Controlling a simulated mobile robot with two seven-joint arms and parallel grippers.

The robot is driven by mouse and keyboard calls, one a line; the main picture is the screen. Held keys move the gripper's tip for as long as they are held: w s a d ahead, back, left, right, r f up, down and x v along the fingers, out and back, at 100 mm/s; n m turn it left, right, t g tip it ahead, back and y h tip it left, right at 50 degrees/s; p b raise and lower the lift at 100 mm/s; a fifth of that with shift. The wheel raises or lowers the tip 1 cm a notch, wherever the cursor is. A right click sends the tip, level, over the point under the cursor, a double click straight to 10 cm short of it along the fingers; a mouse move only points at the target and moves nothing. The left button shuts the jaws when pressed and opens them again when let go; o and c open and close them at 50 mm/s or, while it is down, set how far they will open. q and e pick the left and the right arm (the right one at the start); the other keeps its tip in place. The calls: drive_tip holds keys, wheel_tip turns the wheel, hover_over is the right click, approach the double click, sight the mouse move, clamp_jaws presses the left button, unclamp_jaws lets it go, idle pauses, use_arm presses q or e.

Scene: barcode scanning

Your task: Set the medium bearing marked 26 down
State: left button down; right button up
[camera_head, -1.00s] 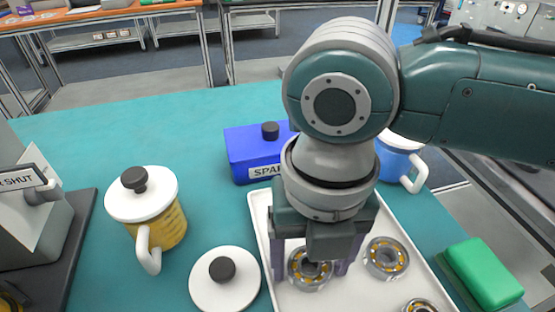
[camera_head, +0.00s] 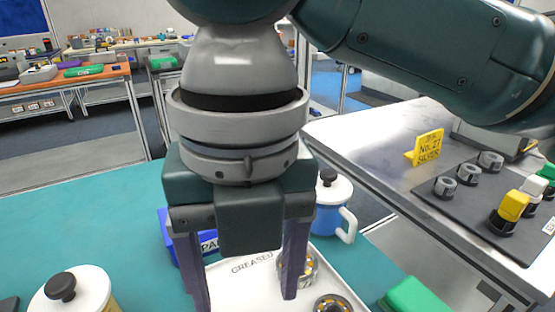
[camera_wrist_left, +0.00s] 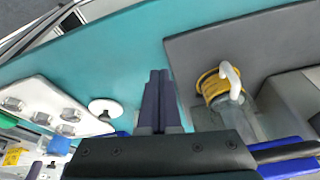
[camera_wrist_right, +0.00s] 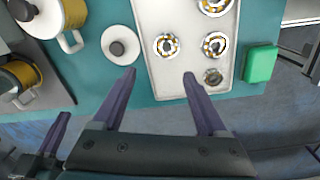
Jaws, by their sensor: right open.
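The white tray marked GREASED (camera_head: 228,295) holds several ball bearings with yellow cages. In the right wrist view one bearing (camera_wrist_right: 167,45) lies flat near the tray's left edge, just beyond my right fingertips. Another bearing (camera_wrist_right: 215,45) lies beside it, and a smaller one (camera_wrist_right: 212,76) lies nearer the right finger. No mark 26 is readable. My right gripper (camera_wrist_right: 159,74) is open and empty, apart from the bearings; in the head view (camera_head: 245,290) it hangs over the tray. My left gripper (camera_wrist_left: 158,75) is shut, with nothing visible between its fingers.
A blue box (camera_head: 170,240) stands behind the tray, and a blue mug (camera_head: 328,222) with a white lid stands at its back right. A green block (camera_wrist_right: 261,63) is right of the tray. A loose white lid (camera_wrist_right: 120,45) and yellow mugs (camera_wrist_right: 67,15) are on the left.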

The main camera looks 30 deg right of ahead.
drive_tip(key=s+a+f+m+t+y, duration=0.25)
drive_tip(key=s+a+m+y, duration=0.2)
drive_tip(key=m, duration=0.95)
drive_tip(key=d+f+m, duration=0.1)
drive_tip(key=d+m, duration=0.1)
drive_tip(key=m, duration=0.1)
drive_tip(key=s+d+f+m+h, duration=0.1)
drive_tip(key=d+m, duration=0.1)
drive_tip(key=m, duration=0.1)
drive_tip(key=s+d+f+m, duration=0.1)
drive_tip(key=d+m, duration=0.1)
drive_tip(key=m, duration=0.1)
drive_tip(key=shift+s+d+t+h, duration=0.2)
drive_tip(key=shift+t+h, duration=0.15)
use_arm(q)
drive_tip(key=shift+d, duration=0.15)
use_arm(e)
drive_tip(key=s+d+m+h, duration=0.1)
drive_tip(key=d+m, duration=0.1)
drive_tip(key=d, duration=0.1)
drive_tip(key=s+d+f+m+h, duration=0.1)
drive_tip(key=s+d+m, duration=0.1)
drive_tip(key=d+m, duration=0.1)
drive_tip(key=s+d+m+h, duration=0.1)
drive_tip(key=d+m, duration=0.2)
drive_tip(key=shift+s+f, duration=0.2)
drive_tip(key=shift+s, duration=0.1)
drive_tip(key=shift+a, duration=0.1)
